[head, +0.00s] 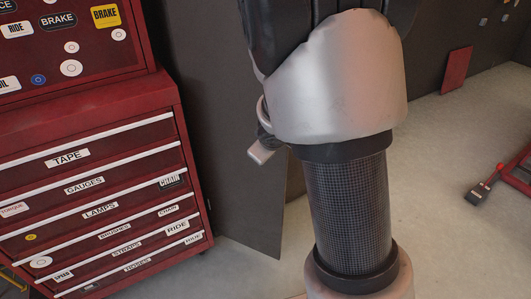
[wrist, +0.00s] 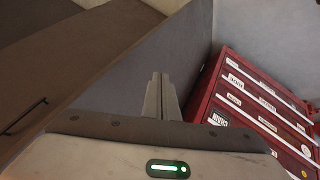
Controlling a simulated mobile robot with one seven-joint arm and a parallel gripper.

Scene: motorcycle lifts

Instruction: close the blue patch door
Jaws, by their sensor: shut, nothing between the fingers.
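My gripper (wrist: 160,80) shows in the wrist view with its fingers together and nothing between them. The fingertips point toward a flat dark grey panel (wrist: 125,72); I cannot tell whether they touch it. In the head view a dark grey panel (head: 238,120) stands upright behind my arm, beside the red tool chest, and may be a door. My arm hides part of it. No blue patch shows on any panel, so I cannot tell which is the blue patch door.
A red tool chest (head: 100,185) with labelled drawers stands at the left; red drawers (wrist: 265,105) also show at right in the wrist view. A brown surface with a dark handle (wrist: 24,117) is at the left there. Concrete floor (head: 440,200) is open at right, with a red-handled tool (head: 482,187).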

